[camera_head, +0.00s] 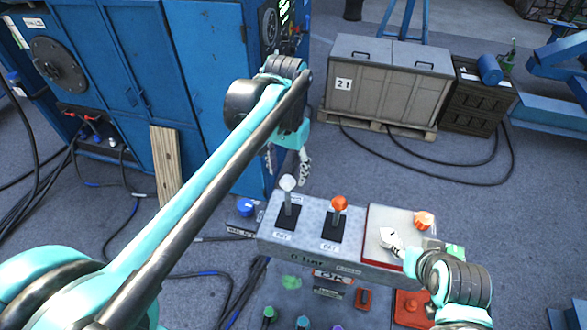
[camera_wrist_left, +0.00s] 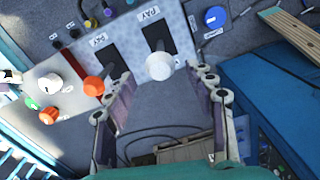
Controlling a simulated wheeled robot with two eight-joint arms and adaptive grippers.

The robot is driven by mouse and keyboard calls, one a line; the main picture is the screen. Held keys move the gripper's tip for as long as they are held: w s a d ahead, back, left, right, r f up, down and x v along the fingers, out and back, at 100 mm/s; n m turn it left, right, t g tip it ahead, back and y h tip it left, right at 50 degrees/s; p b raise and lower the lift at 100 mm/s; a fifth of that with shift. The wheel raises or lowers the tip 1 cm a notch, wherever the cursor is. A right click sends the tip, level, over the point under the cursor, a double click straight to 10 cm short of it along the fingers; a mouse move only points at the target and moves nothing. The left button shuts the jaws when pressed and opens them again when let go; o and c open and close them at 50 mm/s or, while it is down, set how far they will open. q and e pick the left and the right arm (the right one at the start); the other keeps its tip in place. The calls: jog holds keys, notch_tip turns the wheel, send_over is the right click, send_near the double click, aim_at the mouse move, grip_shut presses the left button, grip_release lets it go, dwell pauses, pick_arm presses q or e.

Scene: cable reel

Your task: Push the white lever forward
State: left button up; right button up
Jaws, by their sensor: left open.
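The white lever (camera_head: 288,184) stands upright in a black slot on the left of the grey control box (camera_head: 312,228). Its round white knob also shows in the left wrist view (camera_wrist_left: 159,66). My left gripper (camera_head: 287,168) is open just behind the lever in the head view. In the left wrist view its two fingers (camera_wrist_left: 166,80) sit on either side of the knob, with gaps between. I cannot tell whether anything touches. My right gripper (camera_head: 403,250) is low over the right end of the box. Its finger gap is unclear.
An orange-knobbed lever (camera_head: 339,204) stands right of the white one. An orange knob (camera_head: 424,220) sits on the red-edged panel (camera_head: 372,222). A blue cabinet (camera_head: 205,75) stands behind at left. A grey crate (camera_head: 388,85) stands at the back. Cables lie on the floor.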

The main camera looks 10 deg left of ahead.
aim_at(286, 192)
pick_arm(q)
jog(key=shift+w+d+f, duration=0.1)
jog(key=shift+f, duration=0.1)
jog(key=f, duration=0.1)
jog(key=s+f, duration=0.1)
jog(key=f, duration=0.1)
jog(key=shift+s+d, duration=0.1)
jog(key=shift+s, duration=0.2)
jog(key=f, duration=0.2)
jog(key=w+f, duration=0.1)
jog(key=shift+w+d+f, duration=0.1)
jog(key=shift+d+f, duration=0.15)
jog(key=shift+f, duration=0.1)
jog(key=shift+a+f, duration=0.15)
jog(key=shift+a, duration=0.1)
jog(key=shift+s+a, duration=0.25)
jog(key=shift+s, duration=0.15)
jog(key=shift+d, duration=0.1)
jog(key=shift+w+d, duration=0.2)
jog(key=c, duration=0.9)
jog(key=shift+a, duration=0.3)
grip_shut()
jog(key=shift+d, duration=0.1)
pick_arm(e)
jog(key=shift+s+r, duration=0.15)
jog(key=shift+s, duration=0.25)
